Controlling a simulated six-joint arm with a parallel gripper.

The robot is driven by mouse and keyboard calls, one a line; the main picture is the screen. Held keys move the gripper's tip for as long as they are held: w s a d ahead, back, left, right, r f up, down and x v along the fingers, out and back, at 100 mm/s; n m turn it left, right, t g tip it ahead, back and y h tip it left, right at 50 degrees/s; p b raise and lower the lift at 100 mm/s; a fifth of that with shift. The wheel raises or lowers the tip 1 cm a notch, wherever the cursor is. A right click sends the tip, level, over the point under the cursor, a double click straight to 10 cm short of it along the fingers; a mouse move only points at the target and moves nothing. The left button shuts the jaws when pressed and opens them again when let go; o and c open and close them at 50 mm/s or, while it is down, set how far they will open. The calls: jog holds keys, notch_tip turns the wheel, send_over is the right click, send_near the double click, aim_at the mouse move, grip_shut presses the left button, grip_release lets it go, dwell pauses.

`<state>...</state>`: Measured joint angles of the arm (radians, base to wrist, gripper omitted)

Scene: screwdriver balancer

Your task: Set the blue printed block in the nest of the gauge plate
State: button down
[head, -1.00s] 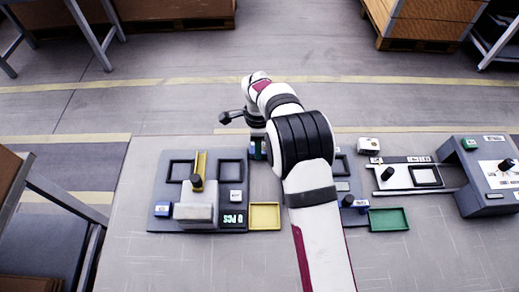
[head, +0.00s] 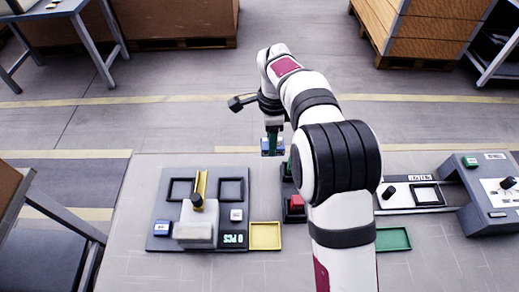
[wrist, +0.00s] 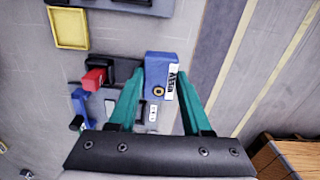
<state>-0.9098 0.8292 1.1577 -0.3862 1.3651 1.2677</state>
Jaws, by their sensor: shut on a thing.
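The blue printed block (wrist: 159,68) is between the green fingers of my gripper (wrist: 162,88) in the wrist view, with a white label along its right side and a round brass-coloured spot. In the head view, my gripper (head: 272,134) points down with the block (head: 268,148) at its tips, near the far table edge. The block appears held clear of the table. Square black frames show on the left grey plate (head: 160,205) and on the right plate (head: 425,193); I cannot tell which is the gauge plate's nest. No block sits in these frames.
A yellow tray (head: 265,236) and a green tray (head: 394,239) lie in front. A grey console (head: 480,205) stands at right.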

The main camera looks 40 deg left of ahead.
jog(key=w+d+r+n, duration=0.2)
jog(key=w+d+r, duration=0.2)
jog(key=d, duration=0.4)
jog(key=w+d+r+n, duration=0.1)
jog(key=w+d+r, duration=0.2)
jog(key=d, duration=0.5)
jog(key=d+r+n, duration=0.2)
jog(key=d+r, duration=0.1)
jog(key=d, duration=0.6)
jog(key=d+r+n, duration=0.2)
jog(key=d+r, duration=0.1)
jog(key=d, duration=0.7)
jog(key=shift+w+a+f+m, duration=0.35)
jog(key=shift+a+f+m, duration=0.9)
jog(key=shift+a+f, duration=2.25)
jog(key=shift+w+a+f+m, duration=0.3)
jog(key=shift+a+f+m, duration=0.9)
jog(key=shift+a+f, duration=2.25)
jog(key=shift+w+a+f+m, duration=0.35)
jog(key=shift+a+f+m, duration=0.9)
jog(key=shift+a+f, duration=2.25)
jog(key=shift+d+f, duration=1)
jog(key=shift+d, duration=0.05)
jog(key=shift+c, duration=1.3)
grip_release()
jog(key=shift+r, duration=0.1)
